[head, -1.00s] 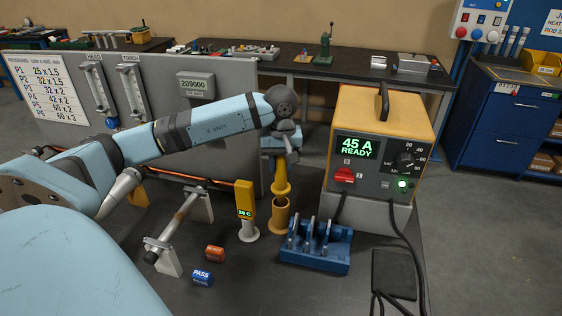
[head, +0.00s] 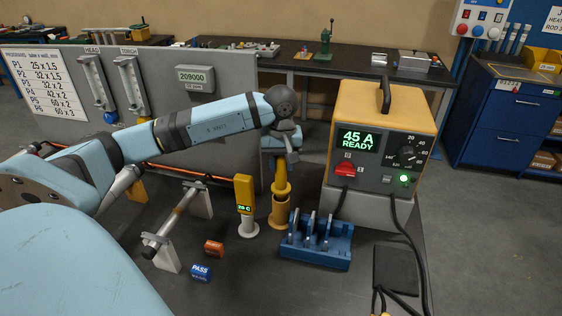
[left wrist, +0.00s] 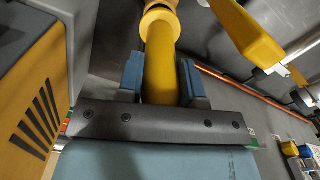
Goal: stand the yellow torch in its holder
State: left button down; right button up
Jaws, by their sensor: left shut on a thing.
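The yellow torch (head: 281,174) is upright below my left gripper (head: 280,158). The gripper is shut on its upper part. In the left wrist view the torch body (left wrist: 159,70) runs between the two blue fingers of the left gripper (left wrist: 163,82), with a wider collar beyond. The ochre cup-shaped holder (head: 279,213) stands on the bench directly under the torch. The torch's lower end is at the holder's mouth; how deep it sits inside is hidden. My right gripper is not in view.
A yellow gauge (head: 244,193) on a white foot stands just left of the holder. A blue rack (head: 316,253) stands to the right, in front of the orange power unit (head: 385,125). A rod on stands (head: 165,255) and small PASS (head: 201,273) and orange blocks (head: 213,248) lie left.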

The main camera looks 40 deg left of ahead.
pick_arm(q)
jog(key=shift+f+b, duration=1.15)
jog(key=shift+f, duration=0.25)
jog(key=c, duration=0.7)
grip_release()
jog(key=shift+r, duration=0.2)
notch_tip(320, 180, up, 13)
jog(key=shift+r+b, duration=0.2)
jog(key=shift+b, duration=0.25)
